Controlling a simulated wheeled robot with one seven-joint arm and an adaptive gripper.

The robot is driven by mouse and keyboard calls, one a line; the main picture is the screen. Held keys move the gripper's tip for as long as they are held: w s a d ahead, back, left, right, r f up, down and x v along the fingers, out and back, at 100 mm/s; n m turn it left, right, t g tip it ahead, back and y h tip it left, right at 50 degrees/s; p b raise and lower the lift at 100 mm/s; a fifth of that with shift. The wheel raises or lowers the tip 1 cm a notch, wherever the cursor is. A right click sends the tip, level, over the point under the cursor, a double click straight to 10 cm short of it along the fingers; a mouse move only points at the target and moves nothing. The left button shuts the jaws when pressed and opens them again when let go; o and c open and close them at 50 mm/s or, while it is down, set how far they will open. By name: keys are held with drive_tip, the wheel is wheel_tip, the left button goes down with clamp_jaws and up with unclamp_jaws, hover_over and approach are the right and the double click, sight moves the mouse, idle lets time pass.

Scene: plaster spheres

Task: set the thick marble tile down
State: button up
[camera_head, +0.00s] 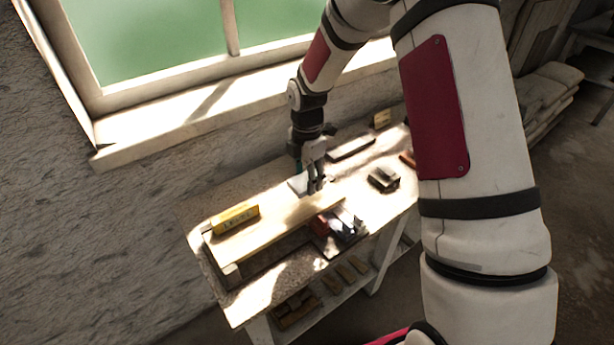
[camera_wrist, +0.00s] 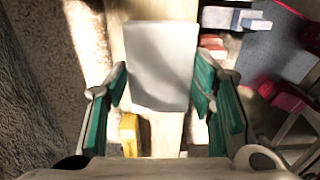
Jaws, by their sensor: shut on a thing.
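The thick marble tile (camera_wrist: 161,65) is a pale grey-white slab between the green-padded fingers of my gripper (camera_wrist: 161,88) in the wrist view. The gripper is shut on it by its two side edges. In the head view my gripper (camera_head: 314,178) points down over the middle of the workbench, and a pale part of the tile (camera_head: 297,185) shows to its left. Behind the tile in the wrist view is a long light wooden board (camera_head: 275,226). I cannot tell whether the tile touches anything below.
A yellow box (camera_head: 235,218) lies on the board's left end. Red and grey items (camera_head: 340,226) lie at the bench's front edge. A dark block (camera_head: 383,179) and a long dark-edged bar (camera_head: 351,149) lie to the right. The window wall is close behind the bench (camera_head: 235,312).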

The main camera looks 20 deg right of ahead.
sight(307, 203)
drive_tip(key=shift+f+b, duration=0.85)
drive_tip(key=shift+f, duration=1.95)
drive_tip(key=shift+f, duration=0.65)
drive_tip(key=o, duration=1.5)
drive_tip(key=shift+r+p, duration=0.5)
drive_tip(key=shift+r, duration=1.5)
